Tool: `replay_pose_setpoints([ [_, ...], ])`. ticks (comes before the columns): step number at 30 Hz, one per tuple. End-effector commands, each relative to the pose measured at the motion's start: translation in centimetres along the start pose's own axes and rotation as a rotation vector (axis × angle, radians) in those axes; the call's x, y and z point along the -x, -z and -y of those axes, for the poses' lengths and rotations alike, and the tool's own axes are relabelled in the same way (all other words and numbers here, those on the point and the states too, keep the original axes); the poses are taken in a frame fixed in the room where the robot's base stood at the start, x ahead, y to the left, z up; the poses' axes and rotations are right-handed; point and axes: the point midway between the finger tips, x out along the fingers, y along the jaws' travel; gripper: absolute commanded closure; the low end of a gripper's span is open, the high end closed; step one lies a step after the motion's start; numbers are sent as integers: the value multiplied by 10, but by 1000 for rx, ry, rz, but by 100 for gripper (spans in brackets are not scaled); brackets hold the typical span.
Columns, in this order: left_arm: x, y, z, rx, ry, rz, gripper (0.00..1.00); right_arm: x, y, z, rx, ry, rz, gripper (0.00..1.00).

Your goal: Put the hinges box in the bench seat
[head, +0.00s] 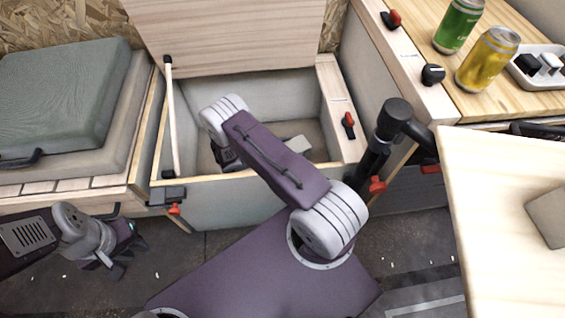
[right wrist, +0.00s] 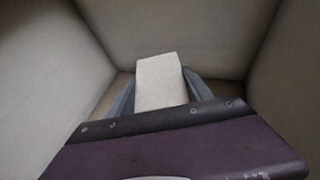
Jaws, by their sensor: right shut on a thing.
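The bench seat (head: 225,203) is an open bin with pale walls, its wooden lid raised at the back. My right arm reaches over its front edge and down inside. The hinges box is a plain pale block (right wrist: 160,80) between the fingers of my right gripper (right wrist: 158,88), which is shut on it. Bin walls surround it in the right wrist view. My left gripper (head: 127,258) is open and empty, low over the floor at left.
A thin prop (head: 172,120) stands at the bin's left side. A green cushion (head: 62,95) lies on the left seat. Cans (head: 487,60) and a white tray (head: 540,68) stand on the right counter. A pale table (head: 500,230) is at the right.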

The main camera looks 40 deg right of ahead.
Motion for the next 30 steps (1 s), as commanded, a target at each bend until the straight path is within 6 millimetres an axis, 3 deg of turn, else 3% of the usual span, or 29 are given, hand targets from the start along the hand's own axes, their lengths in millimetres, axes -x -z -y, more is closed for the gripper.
replay_pose_setpoints([
  [1,-19,-2,0,0,0,0,77,-9,21,0,1,1,1,99],
  [3,-30,-3,1,0,0,0,77,-15,35,0,0,0,1,99],
  [8,-30,-3,1,0,0,1,77,-16,37,0,0,0,1,99],
  [15,-60,-6,1,0,0,1,77,-31,74,0,0,1,1,99],
  [25,-58,-6,1,0,0,0,77,-30,73,0,0,1,1,99],
  [26,-58,-6,1,0,0,0,77,-31,74,0,0,1,0,38],
  [28,-57,-6,1,0,0,0,77,-30,73,0,0,1,0,19],
  [30,-57,-6,1,0,0,0,77,-30,73,0,0,1,0,19],
])
